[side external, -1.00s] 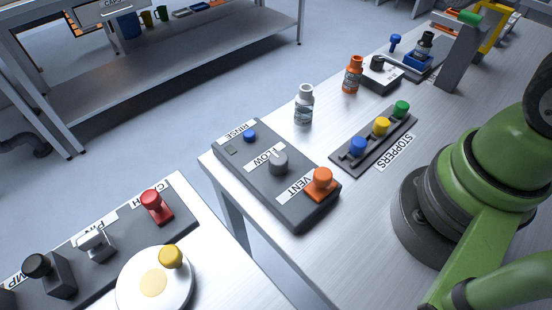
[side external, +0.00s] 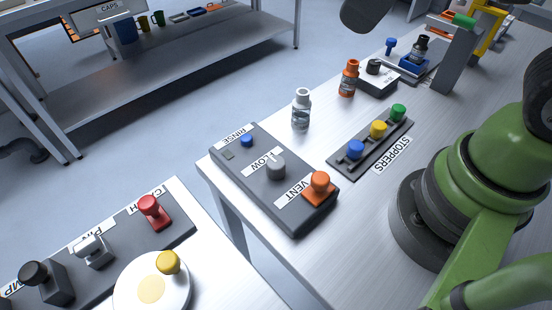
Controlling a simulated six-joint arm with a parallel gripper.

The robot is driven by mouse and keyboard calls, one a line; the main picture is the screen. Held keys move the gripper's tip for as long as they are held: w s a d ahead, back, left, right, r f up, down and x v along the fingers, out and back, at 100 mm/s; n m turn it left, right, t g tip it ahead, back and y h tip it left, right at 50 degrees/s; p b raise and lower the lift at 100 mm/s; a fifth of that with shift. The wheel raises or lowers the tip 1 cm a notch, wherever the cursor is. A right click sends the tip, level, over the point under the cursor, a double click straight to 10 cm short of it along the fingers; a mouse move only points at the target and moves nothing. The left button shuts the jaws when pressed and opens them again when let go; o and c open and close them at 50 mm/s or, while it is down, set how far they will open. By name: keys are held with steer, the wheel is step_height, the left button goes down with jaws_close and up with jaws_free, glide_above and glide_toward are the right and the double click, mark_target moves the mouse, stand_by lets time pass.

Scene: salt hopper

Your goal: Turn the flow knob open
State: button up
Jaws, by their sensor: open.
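The flow knob (side external: 276,166) is a grey round knob in the middle of a dark grey control panel (side external: 249,182), by a white FLOW label. A small blue button (side external: 246,140) by the RINSE label is on its far side, and an orange knob (side external: 319,186) by the VENT label is on its near side. The knob's exact turn is hard to read at this size. My gripper's fingers are not in view; only a dark rounded part of my arm shows at the top edge, well above the panel. Nothing touches the flow knob.
A stopper rack (side external: 371,144) with blue, yellow and green stoppers lies right of the panel. A white-capped bottle (side external: 302,108) and an orange bottle (side external: 348,78) stand behind.

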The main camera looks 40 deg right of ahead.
steer(key=w+a+f+n+g+h, duration=0.1)
steer(key=w+a+f+n+g, duration=0.3)
steer(key=f+n, duration=0.45)
steer(key=n+h, duration=0.1)
steer(key=n, duration=0.7)
glide_above(276, 163)
step_height(276, 163, down, 7)
steer(key=shift+r, duration=0.1)
step_height(276, 163, down, 10)
steer(key=shift+r, duration=0.15)
steer(key=shift+m, duration=0.25)
steer(key=c, duration=0.9)
